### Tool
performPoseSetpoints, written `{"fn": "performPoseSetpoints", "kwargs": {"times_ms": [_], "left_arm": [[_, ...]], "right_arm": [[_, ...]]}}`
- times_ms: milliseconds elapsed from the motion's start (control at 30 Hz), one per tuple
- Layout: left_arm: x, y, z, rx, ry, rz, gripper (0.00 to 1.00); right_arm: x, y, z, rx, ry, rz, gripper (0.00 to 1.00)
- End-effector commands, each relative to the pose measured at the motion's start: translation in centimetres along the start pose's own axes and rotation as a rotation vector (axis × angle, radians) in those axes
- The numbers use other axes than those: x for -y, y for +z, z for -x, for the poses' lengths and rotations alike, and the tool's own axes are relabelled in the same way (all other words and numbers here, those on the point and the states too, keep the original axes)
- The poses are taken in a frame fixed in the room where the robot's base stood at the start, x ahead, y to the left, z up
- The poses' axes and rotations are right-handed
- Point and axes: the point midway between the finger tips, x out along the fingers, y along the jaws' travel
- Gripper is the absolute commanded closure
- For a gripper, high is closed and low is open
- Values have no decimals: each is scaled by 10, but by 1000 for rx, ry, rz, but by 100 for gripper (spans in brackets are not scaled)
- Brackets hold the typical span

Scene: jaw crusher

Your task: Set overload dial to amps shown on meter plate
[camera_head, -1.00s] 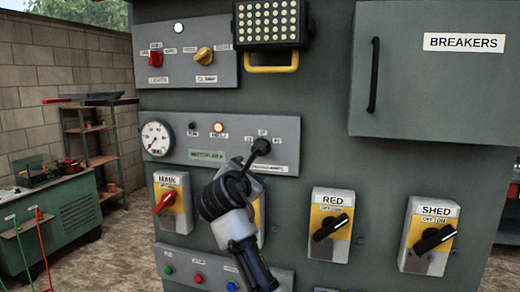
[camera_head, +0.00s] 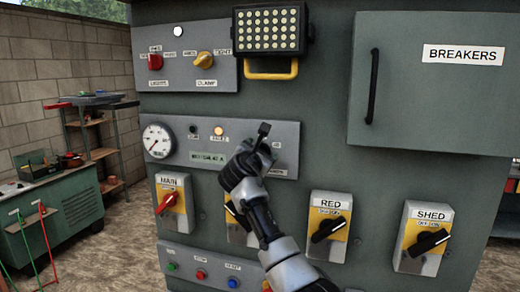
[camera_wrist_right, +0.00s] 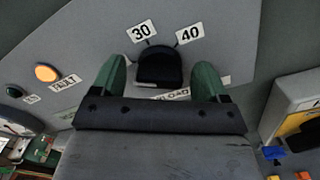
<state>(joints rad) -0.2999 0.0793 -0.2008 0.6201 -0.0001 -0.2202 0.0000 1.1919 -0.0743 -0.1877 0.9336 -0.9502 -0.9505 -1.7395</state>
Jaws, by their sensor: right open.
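The overload dial (camera_wrist_right: 160,68) is a black knob in the right wrist view, with white labels 30 and 40 above it. Its pointer mark is not clear. My right gripper (camera_wrist_right: 160,84) is open, with one green finger on each side of the knob; I cannot tell whether they touch it. In the head view my right gripper (camera_head: 262,133) covers the dial. The round white meter (camera_head: 157,140) is at the left of the same grey panel. The green plate (camera_head: 209,157) beside it carries small text, apparently a motor amp rating, too blurred to read surely. My left gripper is not in view.
Lit amber fault lamp (camera_wrist_right: 47,73) is beside the dial. Below the panel are the MAIN switch (camera_head: 171,203), RED switch (camera_head: 328,228) and SHED switch (camera_head: 425,240). A yellow handle (camera_head: 271,73) sticks out above. The breakers box (camera_head: 435,90) juts out at upper right.

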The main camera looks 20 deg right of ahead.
Motion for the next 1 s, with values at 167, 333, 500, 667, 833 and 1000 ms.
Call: {"fn": "performPoseSetpoints", "kwargs": {"times_ms": [167, 333, 500, 667, 833, 1000], "left_arm": [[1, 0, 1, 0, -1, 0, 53], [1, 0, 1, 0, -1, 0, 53], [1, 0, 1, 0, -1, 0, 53], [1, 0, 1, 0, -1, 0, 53], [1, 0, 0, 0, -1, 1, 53], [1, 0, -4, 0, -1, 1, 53]], "right_arm": [[0, 0, -2, 0, 0, -1, 26], [0, 0, -2, 0, 0, -1, 30], [0, 0, -2, 0, 0, -1, 56], [0, 0, -2, 0, 0, -1, 75], [1, -1, -2, 0, 0, -14, 75], [1, -1, -2, 0, 0, -68, 75]]}}
